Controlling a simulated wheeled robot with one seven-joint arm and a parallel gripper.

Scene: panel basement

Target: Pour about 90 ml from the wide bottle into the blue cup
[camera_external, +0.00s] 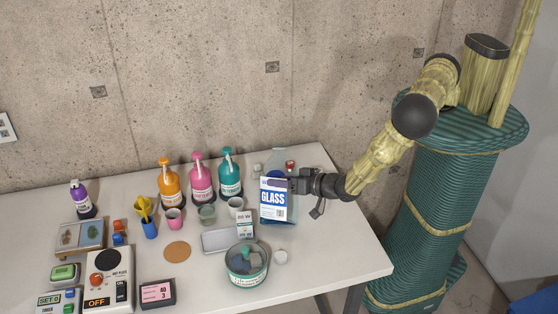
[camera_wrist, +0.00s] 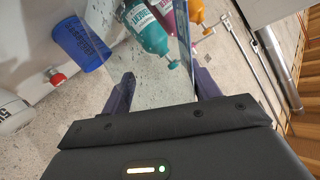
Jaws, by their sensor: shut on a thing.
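The blue cup (camera_wrist: 80,45) is ridged and shows at upper left there, apart from the bottle. In the external view it is mostly hidden behind the bottle.
A red-capped jar (camera_external: 290,166) stands behind the bottle. Teal (camera_external: 230,180), pink (camera_external: 202,185) and orange (camera_external: 169,187) pump bottles stand to the left. A round glass container (camera_external: 246,268), a tray (camera_external: 215,242) and a small white box (camera_external: 244,226) are close by. The table's right front is clear.

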